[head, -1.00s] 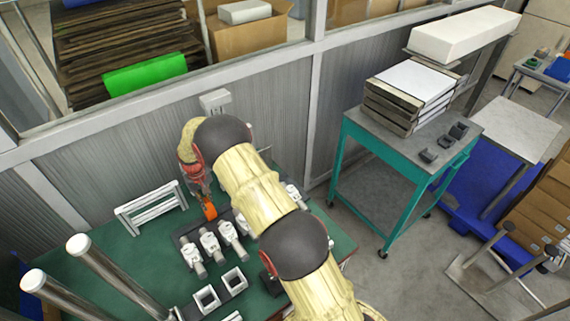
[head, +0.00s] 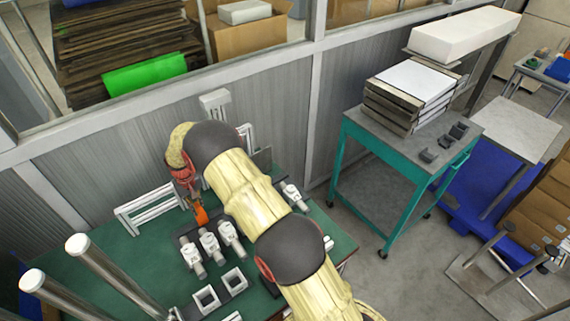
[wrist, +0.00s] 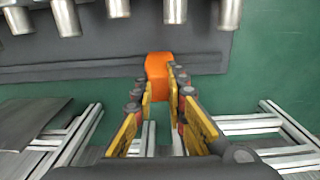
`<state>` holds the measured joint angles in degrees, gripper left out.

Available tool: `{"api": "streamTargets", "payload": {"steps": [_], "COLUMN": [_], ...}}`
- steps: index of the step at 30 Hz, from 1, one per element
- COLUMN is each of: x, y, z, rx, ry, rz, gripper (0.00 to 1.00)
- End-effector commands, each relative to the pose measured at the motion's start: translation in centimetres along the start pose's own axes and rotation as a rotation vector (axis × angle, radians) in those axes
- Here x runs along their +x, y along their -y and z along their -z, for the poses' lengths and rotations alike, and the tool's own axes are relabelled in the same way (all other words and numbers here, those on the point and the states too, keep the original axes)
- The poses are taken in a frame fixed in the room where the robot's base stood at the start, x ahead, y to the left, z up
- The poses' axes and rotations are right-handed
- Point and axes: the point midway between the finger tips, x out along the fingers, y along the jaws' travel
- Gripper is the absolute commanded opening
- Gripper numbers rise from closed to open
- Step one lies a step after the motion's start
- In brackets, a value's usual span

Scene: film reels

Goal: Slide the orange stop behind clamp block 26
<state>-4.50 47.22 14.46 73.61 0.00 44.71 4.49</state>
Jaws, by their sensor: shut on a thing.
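The orange stop (head: 201,215) is between the fingertips of my gripper (head: 194,200), which is shut on it. In the wrist view the orange stop (wrist: 158,66) shows past the yellow-sided fingers of my gripper (wrist: 160,88), over the near edge of a dark base strip (wrist: 60,75). Several clamp blocks stand in a row on the dark strip, among them a left one (head: 191,254), a middle one (head: 210,243) and a right one (head: 229,233). Their silver ends (wrist: 67,17) show in the wrist view. I cannot read any number. My arm hides part of the row.
The green table (head: 130,265) carries a silver profile frame (head: 145,208) left of my gripper and square fixtures (head: 207,298) toward the front. Two metal posts (head: 105,270) rise at the left. A grey wall stands close behind. Green tabletop is clear at the left.

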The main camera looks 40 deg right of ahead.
Motion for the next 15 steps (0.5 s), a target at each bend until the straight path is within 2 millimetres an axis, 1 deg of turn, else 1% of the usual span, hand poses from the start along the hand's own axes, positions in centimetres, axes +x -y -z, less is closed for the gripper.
{"api": "streamTargets", "payload": {"steps": [15], "x": [-0.1], "y": [3.8], "z": [0.1], "rx": [-0.001], "ry": [-0.002], "rz": [0.000], "gripper": [0.00]}}
